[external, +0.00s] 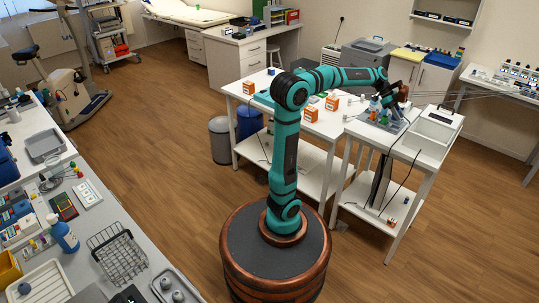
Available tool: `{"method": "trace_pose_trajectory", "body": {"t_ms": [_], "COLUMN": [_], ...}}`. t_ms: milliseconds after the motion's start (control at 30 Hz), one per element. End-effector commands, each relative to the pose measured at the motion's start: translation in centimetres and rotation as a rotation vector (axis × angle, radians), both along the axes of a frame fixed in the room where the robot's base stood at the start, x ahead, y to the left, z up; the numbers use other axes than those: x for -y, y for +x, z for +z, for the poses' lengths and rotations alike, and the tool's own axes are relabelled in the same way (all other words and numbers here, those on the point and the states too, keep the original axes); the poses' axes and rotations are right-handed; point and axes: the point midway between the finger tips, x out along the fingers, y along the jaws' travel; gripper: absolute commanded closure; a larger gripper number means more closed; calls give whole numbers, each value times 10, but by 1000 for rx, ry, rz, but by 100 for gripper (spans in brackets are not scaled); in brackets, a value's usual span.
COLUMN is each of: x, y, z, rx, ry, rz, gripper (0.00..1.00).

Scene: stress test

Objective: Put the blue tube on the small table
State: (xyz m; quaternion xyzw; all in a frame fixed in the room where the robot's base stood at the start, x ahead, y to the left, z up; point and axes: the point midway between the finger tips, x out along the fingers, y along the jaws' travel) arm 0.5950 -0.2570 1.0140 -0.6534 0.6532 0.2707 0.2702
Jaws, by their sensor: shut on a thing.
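My arm reaches right from its round base, and my gripper (393,100) is over the left end of a narrow white table (408,153). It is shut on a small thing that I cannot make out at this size. Just below and left of it, a grey tray (391,127) holds several small bottles or tubes, with blue, orange and green among them (374,107). I cannot tell which of these is the blue tube, or whether the held thing touches the tray. A wider white table (325,129) stands to the left.
Orange boxes (311,114) and small items stand on the wider table. A white open box (431,132) fills the right part of the narrow table. Dark cables hang over its front. A blue bin (249,122) and a grey bin (220,139) stand left. The floor between is clear.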

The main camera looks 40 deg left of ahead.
Motion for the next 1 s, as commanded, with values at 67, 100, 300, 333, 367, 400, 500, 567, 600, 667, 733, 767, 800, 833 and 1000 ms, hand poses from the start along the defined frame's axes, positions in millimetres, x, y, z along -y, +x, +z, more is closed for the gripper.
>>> {"method": "trace_pose_trajectory", "body": {"t_ms": [67,100,300,333,367,400,500,567,600,667,733,767,800,833,1000], "x": [0,0,0,0,0,0,0,0,0,0,0,0,0,0,0], "y": [0,0,0,0,0,0,0,0,0,0,0,0,0,0,0], "z": [-8,-13,-46,-51,-54,-57,-64,-70,-74,-82,-92,-95,-97,-98,-98], "rx": [-4,-3,-3,-4,-4,-2,-1,-1,-3,-2,-3,-3,-2,-1,0], "ry": [0,0,1,2,1,1,0,0,1,0,1,1,1,1,1], "rz": [1,1,1,1,1,1,1,1,1,1,1,1,1,1,0], "gripper": [98,98,98,98,98,98,98,98,98,98,98,98,98,98,98]}}
